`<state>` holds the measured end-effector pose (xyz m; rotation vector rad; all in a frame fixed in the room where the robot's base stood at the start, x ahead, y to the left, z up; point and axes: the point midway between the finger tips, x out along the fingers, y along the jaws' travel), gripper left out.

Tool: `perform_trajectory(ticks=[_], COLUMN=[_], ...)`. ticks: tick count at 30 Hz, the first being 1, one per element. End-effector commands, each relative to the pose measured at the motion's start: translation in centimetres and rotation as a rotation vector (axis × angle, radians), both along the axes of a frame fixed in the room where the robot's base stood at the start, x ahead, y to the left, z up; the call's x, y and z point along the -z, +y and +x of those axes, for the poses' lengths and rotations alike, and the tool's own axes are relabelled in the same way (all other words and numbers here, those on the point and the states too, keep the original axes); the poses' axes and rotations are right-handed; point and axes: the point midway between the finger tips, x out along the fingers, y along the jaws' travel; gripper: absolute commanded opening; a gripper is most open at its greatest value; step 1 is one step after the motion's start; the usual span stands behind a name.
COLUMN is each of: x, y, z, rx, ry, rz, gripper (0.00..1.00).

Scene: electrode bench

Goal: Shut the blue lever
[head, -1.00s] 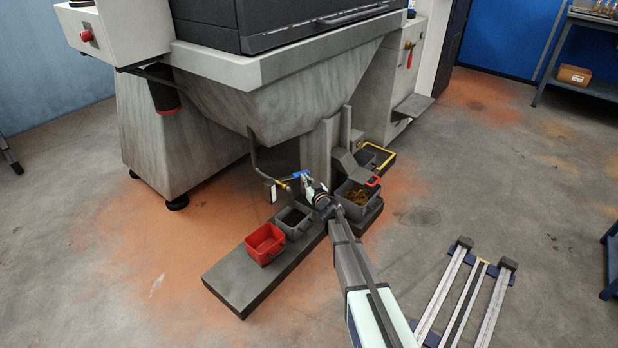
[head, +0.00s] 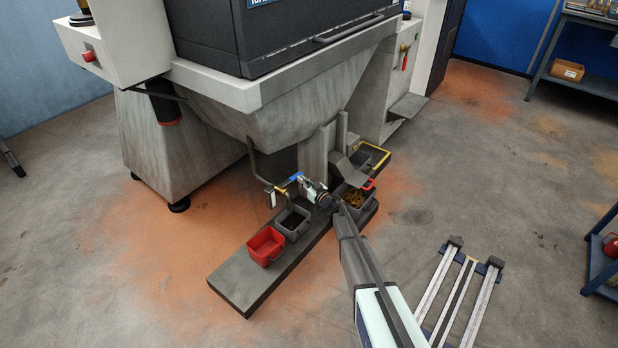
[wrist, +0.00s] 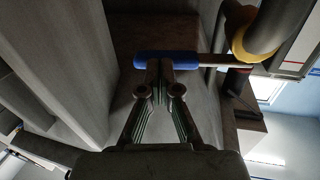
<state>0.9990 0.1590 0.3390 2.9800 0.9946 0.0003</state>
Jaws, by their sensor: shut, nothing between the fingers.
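The blue lever (head: 291,180) sits on the valve of the bent drain pipe (head: 256,168) below the hopper. In the wrist view the lever's blue grip (wrist: 148,58) lies crosswise, with a bare metal stem running right to the brass-coloured collar (wrist: 243,45). My gripper (wrist: 160,66) is shut and empty. Its fingertips are at the near side of the blue grip and look to be touching it, not around it. In the head view my gripper (head: 303,180) is just right of the lever, and its fingertips are hard to make out.
A grey bin (head: 292,222) and a red bin (head: 265,245) stand on a dark platform (head: 240,285) below the valve. Another bin (head: 352,198) with brownish contents stands right of my gripper. The hopper (head: 270,100) overhangs the valve. Rails (head: 460,290) lie at right on open floor.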

Motion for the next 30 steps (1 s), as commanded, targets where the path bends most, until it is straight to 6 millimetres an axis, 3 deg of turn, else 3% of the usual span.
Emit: perform_trajectory(ticks=[11,30], x=[0.0,0.0], y=[0.6,0.6], z=[1.1,1.2], rx=[-0.001,0.000], ry=[0.000,0.000], rz=[0.000,0.000], gripper=[0.00,0.00])
